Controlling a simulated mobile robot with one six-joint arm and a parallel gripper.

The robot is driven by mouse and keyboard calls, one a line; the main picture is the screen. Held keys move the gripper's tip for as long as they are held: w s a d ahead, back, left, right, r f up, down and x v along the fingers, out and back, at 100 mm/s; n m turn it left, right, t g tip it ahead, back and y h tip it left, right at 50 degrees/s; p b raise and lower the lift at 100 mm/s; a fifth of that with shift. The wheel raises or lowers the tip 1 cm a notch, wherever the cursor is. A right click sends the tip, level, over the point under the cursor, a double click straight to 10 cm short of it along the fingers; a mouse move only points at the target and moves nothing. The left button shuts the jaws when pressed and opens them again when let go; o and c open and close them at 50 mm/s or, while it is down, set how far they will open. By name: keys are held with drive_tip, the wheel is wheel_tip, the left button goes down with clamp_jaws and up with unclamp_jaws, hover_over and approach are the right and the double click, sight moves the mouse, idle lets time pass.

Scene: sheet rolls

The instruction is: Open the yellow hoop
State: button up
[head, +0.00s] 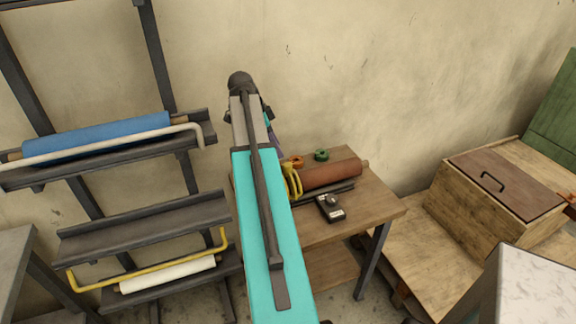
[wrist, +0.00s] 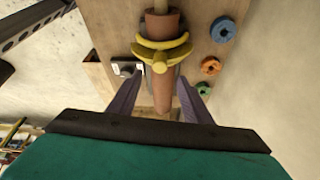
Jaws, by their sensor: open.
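A yellow bar (head: 150,262), bent up at its right end, runs along the front of the lower rack shelf beside a white roll (head: 167,275). A second yellow piece, a curved clamp-like hoop (head: 293,182), sits at the brown roll (head: 332,174) on the wooden table. In the wrist view this curved hoop (wrist: 163,48) crosses over the brown roll (wrist: 163,90). I cannot tell which is the yellow hoop meant. My gripper (wrist: 158,100) is open, its purple fingers apart on either side of the roll in that view. My arm mostly hides it in the head view.
The wooden table (head: 375,205) also bears a dark gadget (head: 330,207), an orange ring (head: 295,161) and a green ring (head: 321,154). A blue roll (head: 95,137) lies on the upper rack shelf behind a white bar (head: 100,151). A wooden box (head: 480,215) stands right.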

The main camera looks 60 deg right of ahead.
sight(287, 165)
drive_tip(key=shift+p+x, duration=1.65)
drive_tip(key=shift+x, duration=3.85)
drive_tip(key=shift+c, duration=0.4)
clamp_jaws()
